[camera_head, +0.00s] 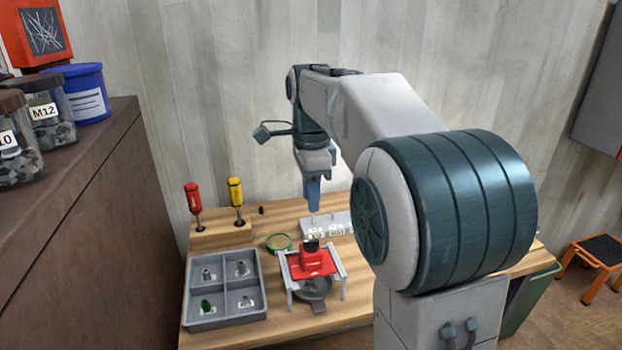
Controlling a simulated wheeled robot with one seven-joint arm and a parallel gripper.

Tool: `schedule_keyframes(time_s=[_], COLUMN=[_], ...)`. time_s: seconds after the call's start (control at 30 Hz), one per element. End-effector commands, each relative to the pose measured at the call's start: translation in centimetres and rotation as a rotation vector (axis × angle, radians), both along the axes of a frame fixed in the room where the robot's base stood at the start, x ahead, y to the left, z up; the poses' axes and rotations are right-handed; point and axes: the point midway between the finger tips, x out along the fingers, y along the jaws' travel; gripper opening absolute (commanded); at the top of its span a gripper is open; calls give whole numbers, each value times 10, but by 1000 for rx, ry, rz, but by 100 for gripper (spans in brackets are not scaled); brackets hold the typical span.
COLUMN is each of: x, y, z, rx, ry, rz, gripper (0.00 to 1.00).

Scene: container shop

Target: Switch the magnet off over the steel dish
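The red magnet block (313,263) with a black knob or switch (311,246) on top sits on a pale grey stand (338,267) on the bench. The steel dish (313,290) shows under it, partly hidden by the stand and magnet. Which way the switch is set is too small to tell. My gripper (313,209) points down behind and above the magnet, apart from it, near a white labelled block (318,228). Its blue fingers are seen edge-on and overlap, so their opening is not visible. Nothing held shows in it.
A grey four-part tray (226,317) holding small hardware stands left of the stand. Red (194,198) and yellow (235,192) screwdrivers stand upright in a wooden block (221,236). A green-rimmed round dish (278,242) lies behind the magnet. My arm hides the bench's right part.

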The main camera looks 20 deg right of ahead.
Motion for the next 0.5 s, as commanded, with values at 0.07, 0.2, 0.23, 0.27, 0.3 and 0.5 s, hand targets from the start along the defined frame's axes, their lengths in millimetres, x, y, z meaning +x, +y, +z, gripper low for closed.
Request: schedule_keyframes(time_s=[0.07,0.2,0.23,0.27,0.3,0.5], x=[1,0,0,0,0,0], y=[0,0,0,0,0,0], z=[14,27,29,30,31,32], rx=[0,0,0,0,0,0], ry=[-2,-1,-1,0,0,1], rz=[0,0,0,0,0,0], gripper=[31,31,31,31,31,31])
